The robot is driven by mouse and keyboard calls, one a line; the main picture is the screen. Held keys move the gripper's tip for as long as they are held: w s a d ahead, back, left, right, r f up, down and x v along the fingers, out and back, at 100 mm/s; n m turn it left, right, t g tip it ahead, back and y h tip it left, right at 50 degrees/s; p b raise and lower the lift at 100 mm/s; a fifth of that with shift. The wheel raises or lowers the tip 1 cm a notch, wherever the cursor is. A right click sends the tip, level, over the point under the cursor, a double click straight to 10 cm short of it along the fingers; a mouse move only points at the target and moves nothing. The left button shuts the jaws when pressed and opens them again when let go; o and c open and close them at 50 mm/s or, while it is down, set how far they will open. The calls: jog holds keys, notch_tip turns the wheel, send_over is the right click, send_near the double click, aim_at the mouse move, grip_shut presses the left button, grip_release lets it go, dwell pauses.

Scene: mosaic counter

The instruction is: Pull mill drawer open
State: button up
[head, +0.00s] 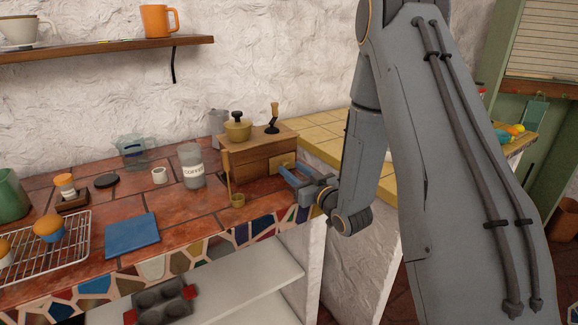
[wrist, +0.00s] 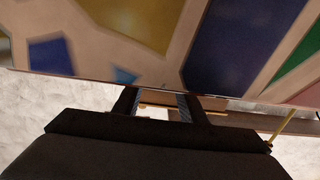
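The wooden coffee mill (head: 245,160) stands upright on the tiled counter in the head view, with a brass lid and a crank on top. Its drawer (head: 283,162) has a brass-coloured front on the mill's right-hand side and looks closed. My gripper (head: 284,172) is just in front of the drawer, its fingers pointing at the mill. In the wrist view my gripper (wrist: 157,101) shows two fingers apart, with a gap between them. Part of the mill (wrist: 240,119) shows beyond the fingers. Whether a fingertip touches the drawer cannot be told; the knob is not clear.
A brass scoop (head: 237,199) stands against the mill's left front. A coffee canister (head: 191,166), a white cup (head: 159,175) and a blue cloth (head: 132,235) are further left. The mosaic counter edge (wrist: 150,25) is close to my gripper. A yellow-tiled counter (head: 330,133) lies behind.

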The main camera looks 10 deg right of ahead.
aim_at(276, 158)
jog(key=shift+x, duration=1.25)
